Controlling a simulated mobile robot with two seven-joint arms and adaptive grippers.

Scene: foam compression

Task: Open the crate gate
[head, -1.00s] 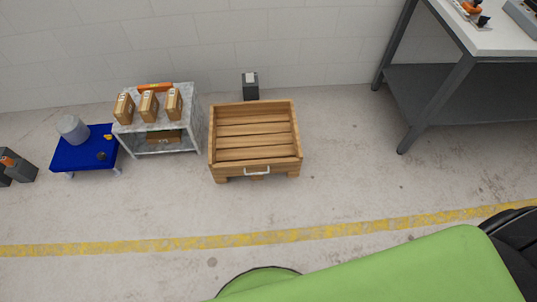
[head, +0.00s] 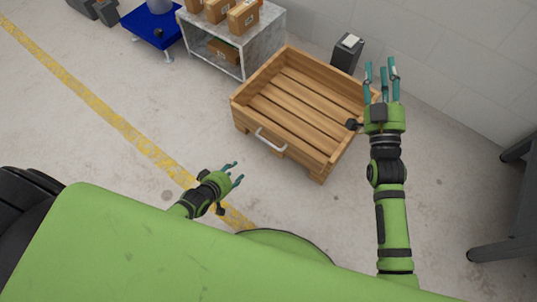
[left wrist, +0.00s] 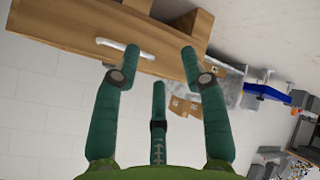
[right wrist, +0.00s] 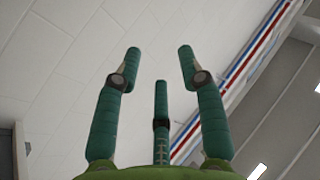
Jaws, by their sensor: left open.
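The wooden crate (head: 245,112) stands on the floor, with slatted boards inside and nothing in it. Its front gate panel (head: 285,152) is upright and carries a white bar handle (head: 270,140). My left gripper (head: 236,173) is open and empty, in front of the crate and apart from the handle. In the left wrist view the handle (left wrist: 124,48) and gate panel (left wrist: 80,28) lie beyond the fingertips (left wrist: 155,60).
A grey marbled shelf (head: 262,42) with cardboard boxes (head: 243,16) stands left of the crate. A blue low table (head: 150,27) is farther left. A dark grey box (head: 347,52) stands behind the crate. A table leg (head: 500,250) is at right. Floor in front is clear.

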